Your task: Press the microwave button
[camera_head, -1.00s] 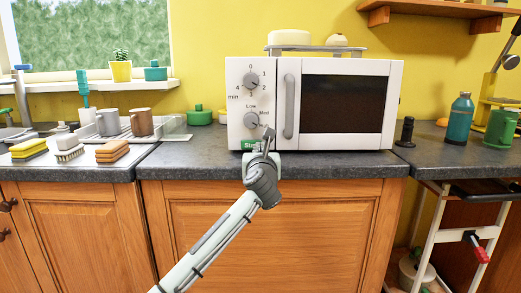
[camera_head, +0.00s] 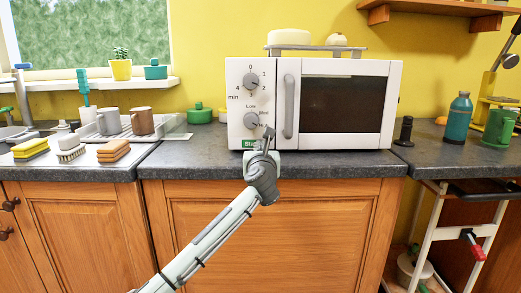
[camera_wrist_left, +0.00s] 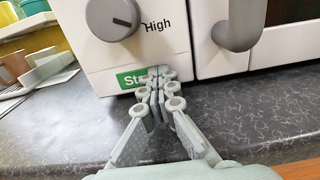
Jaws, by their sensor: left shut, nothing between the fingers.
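A white microwave (camera_head: 300,70) stands on the dark counter, its door closed, with two dials on its left panel and a grey vertical handle. The green Start button (camera_head: 250,144) is at the bottom of that panel; it also shows in the left wrist view (camera_wrist_left: 130,79), its right part hidden behind my fingers. My left gripper (camera_head: 265,140) is shut and empty, in front of the panel's lower part. In the left wrist view my left gripper's fingertips (camera_wrist_left: 161,73) overlap the button's right half; I cannot tell whether they touch it. My right gripper is not in view.
A dish rack (camera_head: 125,130) with mugs, plus sponges and a brush, stands to the left. A dark bottle (camera_head: 405,131) and a blue flask (camera_head: 458,117) stand to the right. The counter before the microwave is clear.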

